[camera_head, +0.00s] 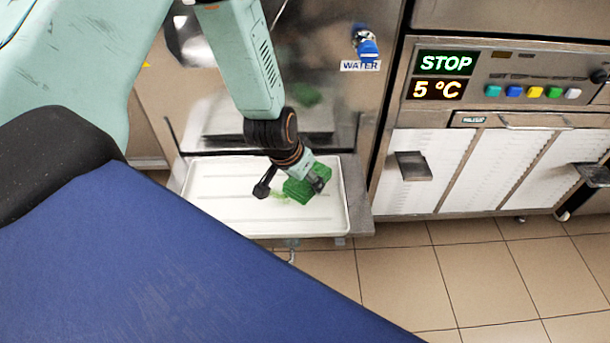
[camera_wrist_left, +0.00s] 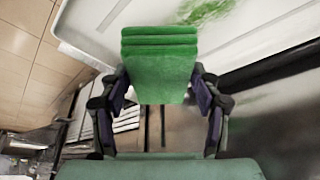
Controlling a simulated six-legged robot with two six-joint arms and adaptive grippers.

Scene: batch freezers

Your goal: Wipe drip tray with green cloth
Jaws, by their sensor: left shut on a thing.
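The white drip tray (camera_head: 225,213) sits on a metal ledge below the steel machine. It also shows in the left wrist view (camera_wrist_left: 265,38). My left gripper (camera_head: 314,184) is over the right half of the tray and shut on the folded green cloth (camera_head: 296,191). In the left wrist view the cloth (camera_wrist_left: 160,65) sits between the two fingers (camera_wrist_left: 160,92). A green smear (camera_head: 279,195) lies on the tray just left of the cloth, and it shows at the top of the left wrist view (camera_wrist_left: 206,11). I cannot tell whether the cloth touches the tray. My right gripper is out of view.
A blue water tap (camera_head: 366,47) is on the steel front above the tray. At the right stands a machine with a STOP display (camera_head: 445,63), coloured buttons and a protruding handle (camera_head: 412,165). The tiled floor (camera_head: 460,270) in front is clear.

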